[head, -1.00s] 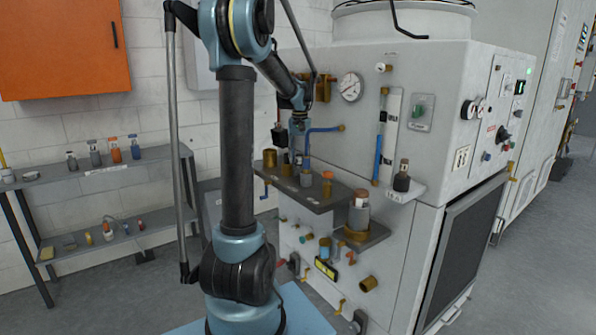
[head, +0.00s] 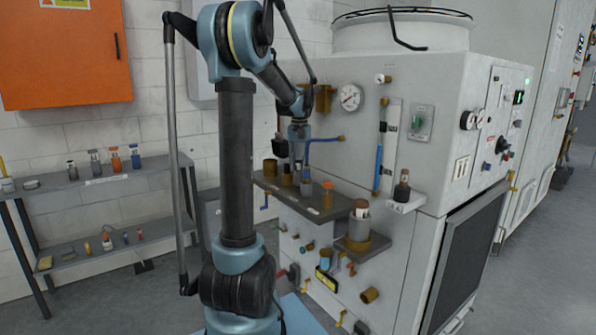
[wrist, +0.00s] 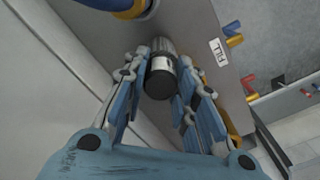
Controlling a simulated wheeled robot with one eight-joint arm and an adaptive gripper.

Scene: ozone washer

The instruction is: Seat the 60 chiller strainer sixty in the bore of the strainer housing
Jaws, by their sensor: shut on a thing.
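My gripper (wrist: 160,90) is shut on a dark-capped cylinder (wrist: 160,78) with a white label, seen from above between the fingers in the wrist view. This looks like the strainer; its number cannot be read. In the head view my gripper (head: 299,150) points down over the small shelf on the machine, and the held piece is too small to make out there. A grey cylinder (head: 307,186) stands on that shelf below it.
The machine shelf (head: 292,199) also bears brass and amber pieces, including an amber one (head: 327,195). A blue pipe (head: 324,140) runs close to my gripper. A black bottle (head: 402,188) stands on a bracket at right. A side rack (head: 95,185) holds several bottles.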

